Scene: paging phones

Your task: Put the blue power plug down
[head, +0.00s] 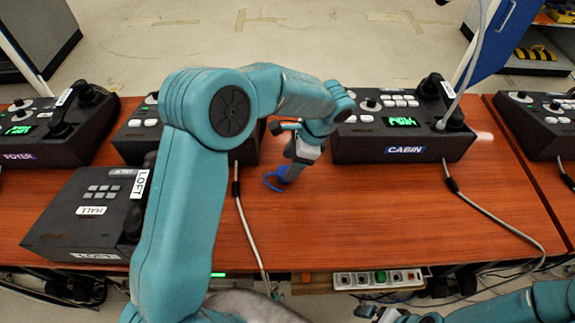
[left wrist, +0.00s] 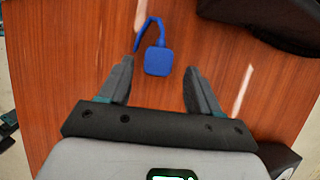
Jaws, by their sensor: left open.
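The blue power plug (left wrist: 158,61) lies on the wooden table (left wrist: 60,60), its short blue cord curling up and to the left. In the left wrist view it sits between and just beyond the open fingertips of my left gripper (left wrist: 158,75), apart from both. In the head view the blue plug (head: 274,181) shows at the tip of my left gripper (head: 287,174), partly hidden by it. My right arm shows at the lower right of the head view; its gripper (head: 385,314) is at the bottom edge, too cut off to read.
The CABIN phone (head: 405,150) stands just right of my left gripper. The FOYER phone (head: 50,150) and a phone with LOFT and HALL labels (head: 75,235) stand left. A power strip (head: 378,279) with a green button runs below the table's front edge. The table's front middle is clear.

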